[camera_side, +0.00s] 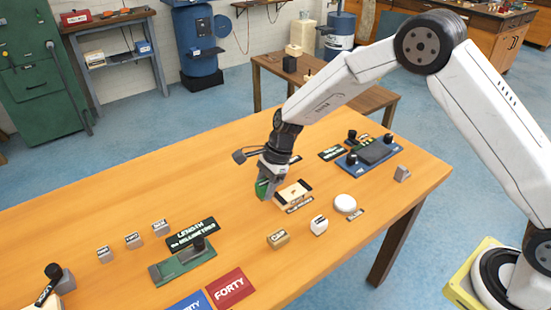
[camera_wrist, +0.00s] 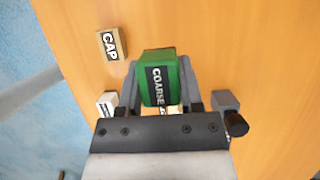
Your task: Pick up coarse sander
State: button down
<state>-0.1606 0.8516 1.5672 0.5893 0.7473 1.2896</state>
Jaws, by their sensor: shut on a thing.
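The coarse sander is a green block with a black label reading COARSE, seen in the wrist view (camera_wrist: 160,72) between my gripper's two fingers. In the side view the green sander (camera_side: 263,187) shows at the lower end of my gripper (camera_side: 268,180), over the wooden table. My gripper (camera_wrist: 160,90) is shut on the sander. Whether the sander touches the table or hangs just above it is hard to tell. Part of it is hidden by the gripper.
A light wooden block (camera_side: 293,192) with a label lies just right of the sander. A CAP block (camera_side: 278,240), a small white block (camera_side: 318,225) and a round white piece (camera_side: 345,203) stand nearer the front. A green length fixture (camera_side: 182,266) is at front left. The table's left middle is clear.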

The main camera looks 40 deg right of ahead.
jog(key=s+d+r, duration=0.2)
jog(key=s+r, duration=0.1)
jog(key=s, duration=0.4)
jog(key=shift+s+r, duration=0.2)
jog(key=shift+s, duration=0.05)
dwell(0.4)
jog(key=c, duration=1.1)
grip_release()
grip_shut()
jog(key=w+d+f, duration=0.2)
jog(key=w+d, duration=0.4)
jog(key=w, duration=0.3)
jog(key=shift+w+f, duration=0.3)
jog(key=shift+f, duration=0.05)
